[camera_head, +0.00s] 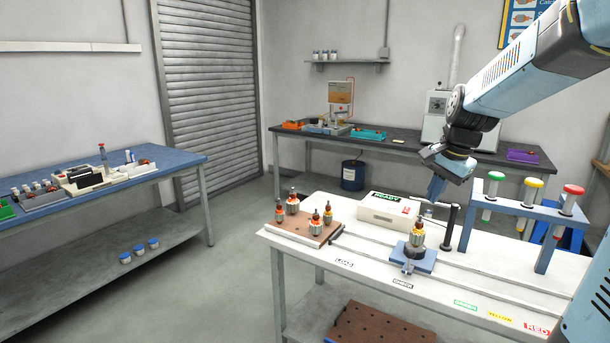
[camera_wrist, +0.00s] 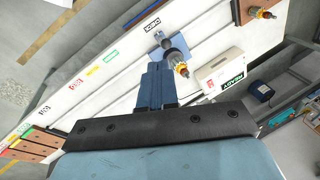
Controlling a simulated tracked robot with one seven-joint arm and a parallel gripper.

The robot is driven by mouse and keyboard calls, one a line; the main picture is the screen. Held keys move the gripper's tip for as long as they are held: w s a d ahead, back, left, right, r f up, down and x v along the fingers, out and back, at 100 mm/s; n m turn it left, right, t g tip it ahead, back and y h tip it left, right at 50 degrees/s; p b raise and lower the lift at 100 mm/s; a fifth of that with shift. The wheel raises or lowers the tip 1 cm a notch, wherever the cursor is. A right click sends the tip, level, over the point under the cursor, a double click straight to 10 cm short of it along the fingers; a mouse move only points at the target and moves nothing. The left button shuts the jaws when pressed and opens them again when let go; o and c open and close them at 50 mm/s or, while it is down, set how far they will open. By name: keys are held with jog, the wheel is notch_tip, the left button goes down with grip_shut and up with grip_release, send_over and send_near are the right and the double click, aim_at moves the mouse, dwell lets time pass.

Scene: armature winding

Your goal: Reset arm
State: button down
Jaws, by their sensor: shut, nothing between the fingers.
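Several similar armatures (camera_head: 314,222) stand on a brown board (camera_head: 300,232) at the bench's left end.
A white box marked READY (camera_head: 388,212) and a black-topped post (camera_head: 449,225) stand near my gripper. A blue rack (camera_head: 535,208) with green, yellow and red-capped pieces stands to the right. A blue side table (camera_head: 150,170) and a dark back bench (camera_head: 390,145) hold other parts.

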jog(key=s+a+n, duration=0.2)
jog(key=s+n, duration=0.1)
jog(key=s, duration=0.4)
jog(key=s+a+r+n+t, duration=0.1)
jog(key=s+a+n, duration=0.1)
jog(key=s+n, duration=0.2)
jog(key=s+a+r+n+t+h, duration=0.1)
jog(key=s+a+n, duration=0.1)
jog(key=s, duration=0.9)
jog(key=shift+a+n, duration=0.3)
jog(key=shift+n, duration=0.5)
